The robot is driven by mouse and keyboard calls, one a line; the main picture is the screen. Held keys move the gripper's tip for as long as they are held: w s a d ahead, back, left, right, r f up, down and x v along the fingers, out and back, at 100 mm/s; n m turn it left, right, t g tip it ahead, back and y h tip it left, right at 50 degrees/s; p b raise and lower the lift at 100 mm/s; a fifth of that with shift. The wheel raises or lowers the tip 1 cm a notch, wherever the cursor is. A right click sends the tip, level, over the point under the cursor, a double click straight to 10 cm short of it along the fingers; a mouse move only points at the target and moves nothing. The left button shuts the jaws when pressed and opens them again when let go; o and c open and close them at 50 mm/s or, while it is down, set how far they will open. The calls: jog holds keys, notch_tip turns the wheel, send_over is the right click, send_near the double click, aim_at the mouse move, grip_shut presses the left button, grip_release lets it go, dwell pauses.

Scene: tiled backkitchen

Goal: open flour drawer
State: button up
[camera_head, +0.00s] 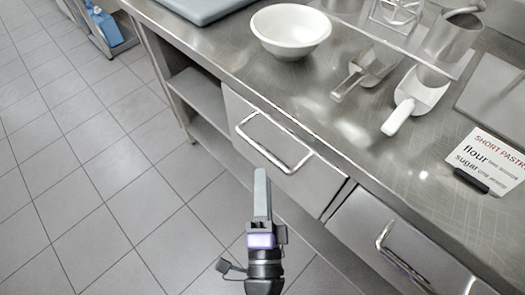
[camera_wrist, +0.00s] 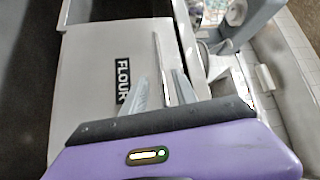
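In the wrist view the flour drawer (camera_wrist: 85,85) shows a light front with a black "FLOUR" label (camera_wrist: 123,80). Its bar handle (camera_wrist: 160,65) appears between my two fingers in that picture. In the head view a drawer front (camera_head: 240,112) with a silver bar handle (camera_head: 265,153) sits under the counter and looks shut. My gripper (camera_wrist: 160,90) is open, with a gap between its fingertips. In the head view my gripper (camera_head: 262,185) is in front of and below the handle; contact is not visible. One finger hides the other there.
A second drawer (camera_head: 365,225) with its own handle (camera_head: 385,245) is to the right. The steel counter (camera_head: 345,130) above holds a white bowl (camera_head: 290,30), scoops (camera_head: 415,95) and a recipe card (camera_head: 490,160). An open shelf (camera_head: 200,95) is at left. Tiled floor at left is clear.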

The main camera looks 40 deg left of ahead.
aim_at(263, 151)
jog(key=p+x, duration=0.1)
jog(key=x, duration=0.6)
jog(key=shift+w+a+p, duration=0.25)
jog(key=shift+w+p, duration=0.1)
jog(key=shift+p, duration=0.05)
grip_shut()
dwell(1.2)
